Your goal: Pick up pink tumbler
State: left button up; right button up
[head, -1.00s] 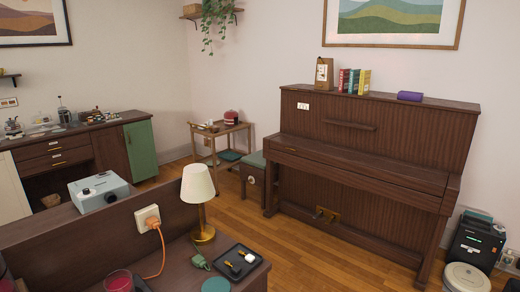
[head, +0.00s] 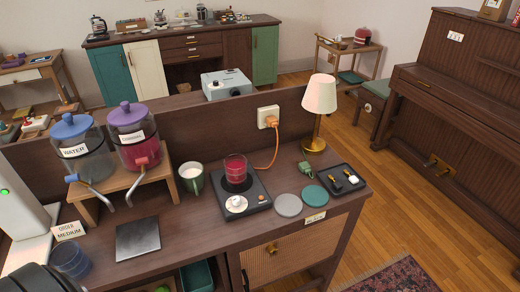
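The pink tumbler (head: 235,168), a clear glass with a pinkish-red tint, stands upright in the head view. It is at the back of a dark square tray or plate (head: 262,193) on the brown counter. A small white item (head: 236,203) sits in front of it on the same dark square. Its lower part looks dark, and I cannot tell whether that is its base or something under it.
Further left, two lidded dispensers, water (head: 92,160) and red (head: 138,150), stand on a wooden riser. A blue glass (head: 70,260) is at front left. Round coasters (head: 288,205) and a lamp (head: 319,95) are right.

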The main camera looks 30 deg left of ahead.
aim_at(235, 165)
jog(key=i+l+u, duration=0.1)
jog(key=u, duration=0.4)
jog(key=l+u, duration=0.2)
jog(key=u, duration=0.3)
